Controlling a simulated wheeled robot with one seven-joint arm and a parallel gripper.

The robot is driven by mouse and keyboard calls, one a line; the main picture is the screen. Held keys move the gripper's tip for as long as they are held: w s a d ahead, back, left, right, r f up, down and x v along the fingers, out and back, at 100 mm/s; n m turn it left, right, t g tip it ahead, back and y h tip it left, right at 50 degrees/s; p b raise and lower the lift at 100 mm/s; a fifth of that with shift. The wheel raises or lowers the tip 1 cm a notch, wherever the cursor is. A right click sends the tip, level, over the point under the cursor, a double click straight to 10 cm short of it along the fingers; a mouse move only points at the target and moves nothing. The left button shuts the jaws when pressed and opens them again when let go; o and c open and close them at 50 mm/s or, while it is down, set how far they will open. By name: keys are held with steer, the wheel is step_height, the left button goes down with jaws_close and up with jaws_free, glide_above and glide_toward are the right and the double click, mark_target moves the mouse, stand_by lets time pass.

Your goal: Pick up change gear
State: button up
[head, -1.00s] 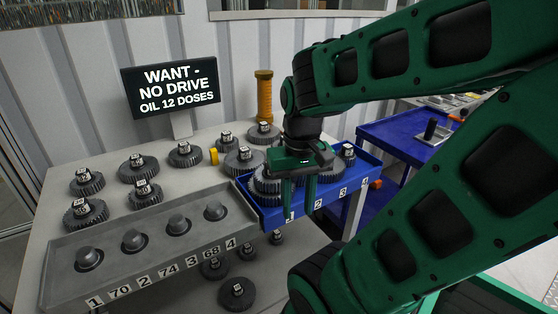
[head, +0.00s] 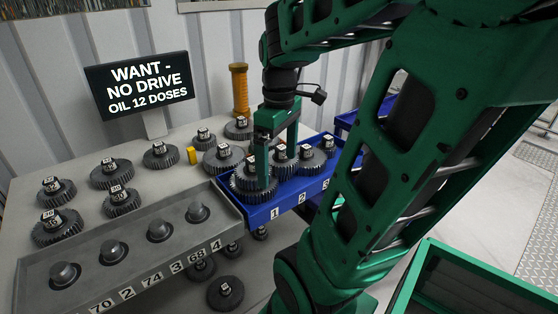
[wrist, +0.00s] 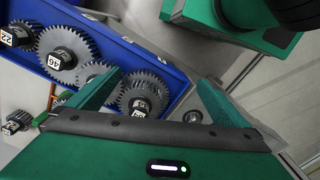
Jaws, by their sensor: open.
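Dark toothed change gears with numbered hubs stand in the blue tray (head: 291,205). The leftmost tray gear (head: 243,187) is close to my gripper (head: 279,157), which is open over the tray's left part. One finger hangs in front of that gear and partly hides it. A tray gear (wrist: 152,84) shows near the left finger, and a larger gear (wrist: 82,41) lies farther left. I cannot tell whether a finger touches a gear.
More gears, such as one at the front left (head: 70,232), stand on the grey bench. A grey rack (head: 88,243) with several dark knobs runs along its front. A sign (head: 140,108) and yellow cylinder (head: 240,92) stand behind. Gears also lie on a lower shelf (head: 226,292).

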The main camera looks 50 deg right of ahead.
mark_target(281, 147)
steer(key=w+d+r+n, duration=0.1)
steer(key=w+d+n, duration=0.1)
steer(key=d+n, duration=0.1)
steer(key=w+d+r+n, duration=0.1)
steer(key=w+d+n, duration=0.1)
steer(key=d+n, duration=0.2)
steer(key=w+d+r+n, duration=0.2)
steer(key=w+d+n, duration=0.1)
steer(key=n, duration=0.2)
steer(key=shift+d+n, duration=0.35)
steer(key=shift+n, duration=0.05)
steer(key=shift+d+f, duration=0.15)
steer(key=shift+n, duration=0.3)
step_height(281, 147, down, 5)
steer(key=shift+w, duration=0.15)
steer(key=shift+w+d+f, duration=0.1)
steer(key=shift+w+f, duration=0.1)
steer(key=shift+f, duration=1.15)
steer(key=shift+w+d+f, duration=0.1)
steer(key=shift+w+f, duration=0.05)
steer(key=shift+f, duration=1.2)
steer(key=c, duration=1.7)
